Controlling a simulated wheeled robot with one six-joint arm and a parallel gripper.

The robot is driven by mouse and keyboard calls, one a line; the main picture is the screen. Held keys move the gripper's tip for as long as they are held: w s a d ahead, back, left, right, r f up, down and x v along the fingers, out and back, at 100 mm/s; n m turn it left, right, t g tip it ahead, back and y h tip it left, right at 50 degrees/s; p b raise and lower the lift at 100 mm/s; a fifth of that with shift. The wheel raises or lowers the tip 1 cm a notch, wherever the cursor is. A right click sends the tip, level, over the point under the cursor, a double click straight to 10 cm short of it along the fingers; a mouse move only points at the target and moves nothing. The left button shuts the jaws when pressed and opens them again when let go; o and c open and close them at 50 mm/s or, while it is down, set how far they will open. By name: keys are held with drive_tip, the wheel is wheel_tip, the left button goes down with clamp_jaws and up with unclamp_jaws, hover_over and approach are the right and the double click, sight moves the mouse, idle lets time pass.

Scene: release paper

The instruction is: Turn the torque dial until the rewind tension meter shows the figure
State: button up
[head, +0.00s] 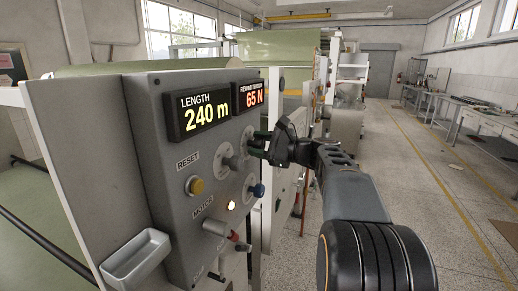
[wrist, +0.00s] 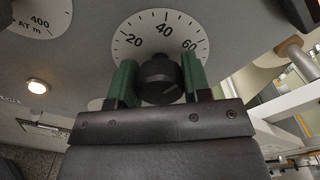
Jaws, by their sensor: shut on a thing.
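The rewind tension meter (head: 250,95) on the grey control panel (head: 140,120) reads 65 N in orange digits. The torque dial is a black round knob (wrist: 158,80) in front of a white scale plate (wrist: 160,28) marked 20, 40 and 60. My gripper (wrist: 158,85) has its green fingers on both sides of the knob and is shut on it. In the head view my gripper (head: 262,145) reaches the panel from the right and mostly hides the dial.
The length display (head: 206,114) beside the meter reads 240 m. A grey tray (head: 137,258) juts out at lower left.

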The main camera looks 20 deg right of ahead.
drive_tip(key=shift+f+n+b, duration=0.1)
drive_tip(key=shift+n+b, duration=0.35)
drive_tip(key=shift+n, duration=0.15)
drive_tip(key=o, duration=0.9)
drive_tip(key=b+v, duration=0.1)
drive_tip(key=v, duration=1.3)
drive_tip(key=shift+a, duration=0.1)
